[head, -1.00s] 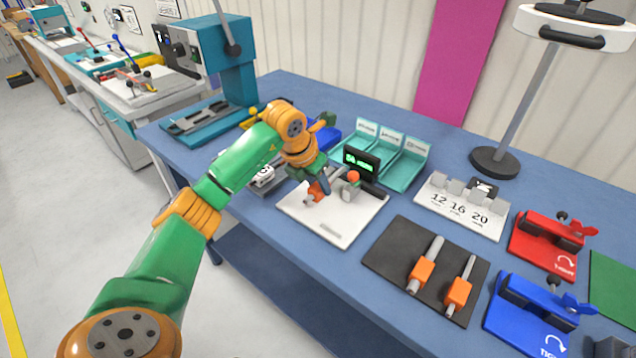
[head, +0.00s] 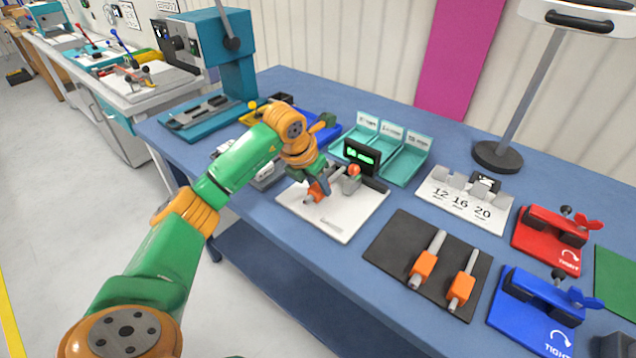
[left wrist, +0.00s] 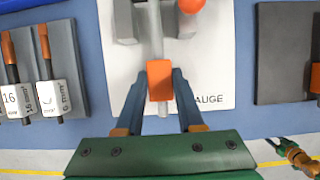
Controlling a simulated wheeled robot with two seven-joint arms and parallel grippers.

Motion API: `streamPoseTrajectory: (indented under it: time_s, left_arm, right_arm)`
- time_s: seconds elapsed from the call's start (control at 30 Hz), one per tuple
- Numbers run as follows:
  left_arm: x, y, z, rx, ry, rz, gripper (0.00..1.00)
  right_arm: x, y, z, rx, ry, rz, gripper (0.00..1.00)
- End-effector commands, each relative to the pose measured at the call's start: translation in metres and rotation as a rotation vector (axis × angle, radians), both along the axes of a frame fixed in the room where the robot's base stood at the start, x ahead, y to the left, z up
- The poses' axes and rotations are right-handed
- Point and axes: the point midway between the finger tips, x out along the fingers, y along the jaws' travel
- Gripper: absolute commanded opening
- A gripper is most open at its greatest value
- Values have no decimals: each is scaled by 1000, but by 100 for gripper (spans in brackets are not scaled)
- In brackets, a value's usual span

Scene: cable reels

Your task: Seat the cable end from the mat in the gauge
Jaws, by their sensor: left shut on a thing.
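My left gripper (head: 318,187) is shut on the orange collar of a cable end (left wrist: 160,79), a grey rod with a short stub below the collar. The gauge (head: 331,222) is a white plate with a dark display lit green and a grey block topped by an orange ball. In the left wrist view the rod reaches between the two grey blocks of the gauge (left wrist: 218,60); I cannot tell if it rests fully down. The dark mat (head: 385,244) holds two more orange-collared cable ends (head: 425,264) (head: 461,288).
Teal bins (head: 403,165) stand behind the gauge. A white rack marked 12, 16, 20 (head: 462,205) is to the right. Red (head: 546,240) and blue (head: 537,308) clamp fixtures lie farther right. A lamp pole (head: 525,90) rises behind. Labelled white blocks (left wrist: 50,96) lie left in the wrist view.

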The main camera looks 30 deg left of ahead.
Motion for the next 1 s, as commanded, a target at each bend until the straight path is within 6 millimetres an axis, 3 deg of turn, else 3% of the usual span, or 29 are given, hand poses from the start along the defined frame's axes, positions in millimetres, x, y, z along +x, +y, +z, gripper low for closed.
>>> streamPoseTrajectory:
  time_s: [0.27, 0.53, 0.57, 0.67, 1.0]
  left_arm:
    - [0, 0, -15, 0, 0, 0, 0]
    - [0, 0, -15, 0, 0, 0, 0]
    - [0, 0, -15, 0, 0, 0, 42]
    - [0, 0, -15, 0, 0, 0, 69]
    - [-1, 0, -11, 0, -1, 0, 72]
  right_arm:
    - [0, 0, -11, 0, 0, 0, 50]
    - [0, 0, -11, 0, 0, 0, 50]
    - [0, 0, -11, 0, 0, 0, 50]
    - [0, 0, -11, 0, 0, 0, 50]
    - [0, 0, -13, 1, 0, -1, 50]
